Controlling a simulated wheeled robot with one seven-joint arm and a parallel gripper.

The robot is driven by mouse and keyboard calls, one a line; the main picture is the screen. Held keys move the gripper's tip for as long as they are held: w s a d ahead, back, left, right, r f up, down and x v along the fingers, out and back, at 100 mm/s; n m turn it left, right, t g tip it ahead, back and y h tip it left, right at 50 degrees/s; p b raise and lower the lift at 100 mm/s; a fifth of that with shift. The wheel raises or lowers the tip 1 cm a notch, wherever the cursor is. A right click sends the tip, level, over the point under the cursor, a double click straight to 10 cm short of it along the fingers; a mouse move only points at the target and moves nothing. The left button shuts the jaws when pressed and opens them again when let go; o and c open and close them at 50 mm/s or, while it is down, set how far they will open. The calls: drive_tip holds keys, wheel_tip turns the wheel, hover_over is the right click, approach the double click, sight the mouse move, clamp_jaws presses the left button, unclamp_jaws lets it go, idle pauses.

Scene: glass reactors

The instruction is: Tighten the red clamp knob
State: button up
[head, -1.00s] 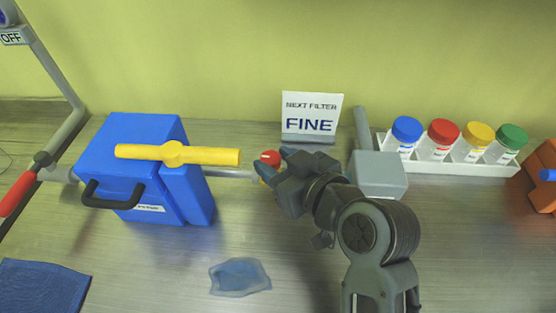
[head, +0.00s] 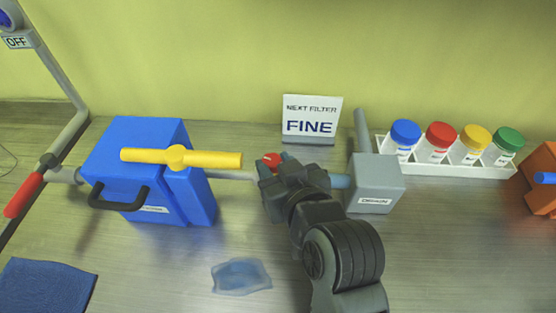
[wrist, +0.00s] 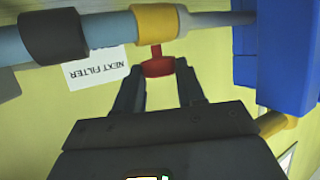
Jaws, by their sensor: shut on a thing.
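The red clamp knob (head: 271,160) shows just past my fingertips in the head view. In the wrist view the red knob (wrist: 158,67) sits between my two fingertips, on a short red stem below a yellow clamp collar (wrist: 157,22) around the pipe. My gripper (wrist: 160,82) is shut on the knob. In the head view my gripper (head: 272,168) reaches the pipe between the blue housing and the grey drain box, and hides the collar.
The blue housing (head: 130,175) with a yellow handle (head: 200,158) stands left of my gripper. The grey drain box (head: 375,180) is close on the right. A "NEXT FILTER FINE" sign (head: 310,117) stands behind. A blue puddle-like patch (head: 241,276) lies in front.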

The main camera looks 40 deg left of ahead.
drive_tip(key=shift+s+a+m+t+h, duration=0.1)
drive_tip(key=shift+a+m+t+h, duration=0.05)
drive_tip(key=shift+m+t+h, duration=0.65)
drive_tip(key=shift+s+a+m+t+h, duration=0.1)
drive_tip(key=shift+s+m+t+h, duration=0.05)
drive_tip(key=shift+m+t+h, duration=0.6)
drive_tip(key=shift+s+a+m+t+h, duration=0.15)
drive_tip(key=shift+m+t+h, duration=0.4)
drive_tip(key=shift+m, duration=0.4)
drive_tip(key=shift+b, duration=0.3)
drive_tip(key=o, duration=1)
drive_tip(key=shift+o, duration=0.2)
drive_tip(key=b+v, duration=0.1)
drive_tip(key=v, duration=0.6)
drive_tip(key=shift+s, duration=0.35)
drive_tip(key=shift+d+r, duration=0.15)
